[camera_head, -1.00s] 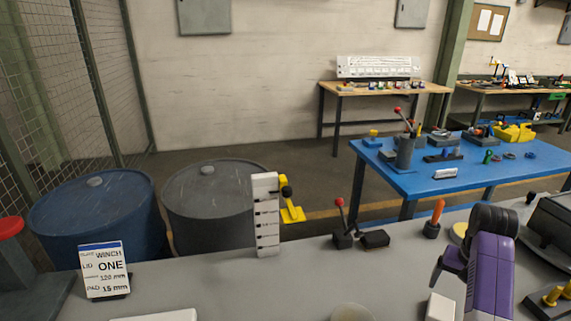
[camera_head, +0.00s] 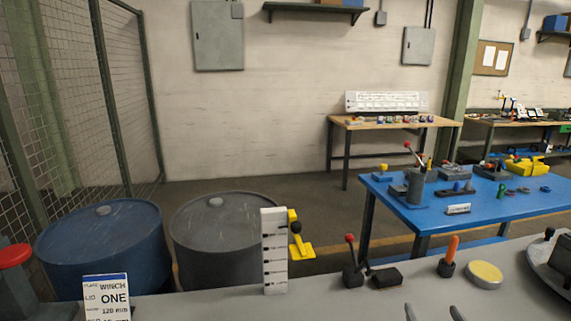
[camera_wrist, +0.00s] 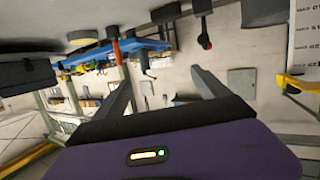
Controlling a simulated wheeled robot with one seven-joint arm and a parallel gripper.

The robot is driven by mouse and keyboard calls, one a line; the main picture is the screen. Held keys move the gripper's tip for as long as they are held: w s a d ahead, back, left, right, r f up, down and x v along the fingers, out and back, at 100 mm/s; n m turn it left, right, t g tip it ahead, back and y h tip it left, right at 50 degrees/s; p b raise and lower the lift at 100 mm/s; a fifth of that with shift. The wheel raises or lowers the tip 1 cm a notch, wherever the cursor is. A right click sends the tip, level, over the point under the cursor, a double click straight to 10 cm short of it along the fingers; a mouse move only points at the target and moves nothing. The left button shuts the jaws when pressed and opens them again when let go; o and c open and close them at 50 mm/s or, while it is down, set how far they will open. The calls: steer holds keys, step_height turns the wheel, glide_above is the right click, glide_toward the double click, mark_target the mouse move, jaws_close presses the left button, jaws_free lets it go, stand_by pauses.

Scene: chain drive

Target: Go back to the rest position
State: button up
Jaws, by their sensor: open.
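My gripper (camera_head: 433,312) shows only as two dark fingertips at the bottom edge of the head view, over the grey bench (camera_head: 215,304). In the wrist view my gripper (camera_wrist: 162,90) has its two dark fingers spread apart with nothing between them. The wrist picture is turned over, with the bench surface along its top. The rest of my arm is out of the head view.
On the bench stand a white scale post (camera_head: 274,252), a red-knobbed lever (camera_head: 351,265), an orange-handled tool (camera_head: 449,257), a yellow disc (camera_head: 484,274) and a WINCH card (camera_head: 106,297). Drums (camera_head: 103,248) stand behind it. A blue table (camera_head: 430,203) is beyond.

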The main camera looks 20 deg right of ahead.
steer(key=s+a+r+n+t+y, duration=0.25)
steer(key=s+a, duration=0.45)
steer(key=a, duration=0.4)
steer(key=s+a+r+n+t+y, duration=0.1)
steer(key=s+a+n+t+y, duration=0.15)
steer(key=s+a, duration=0.7)
steer(key=s+a+f+n+g+y+b, duration=0.1)
steer(key=s+a+y, duration=0.3)
steer(key=s+a, duration=0.6)
steer(key=shift+s+a+f+n+g, duration=0.3)
steer(key=shift+s+a+f+g, duration=0.1)
steer(key=shift+s+f+g, duration=0.25)
steer(key=shift+o, duration=0.4)
steer(key=shift+w, duration=0.1)
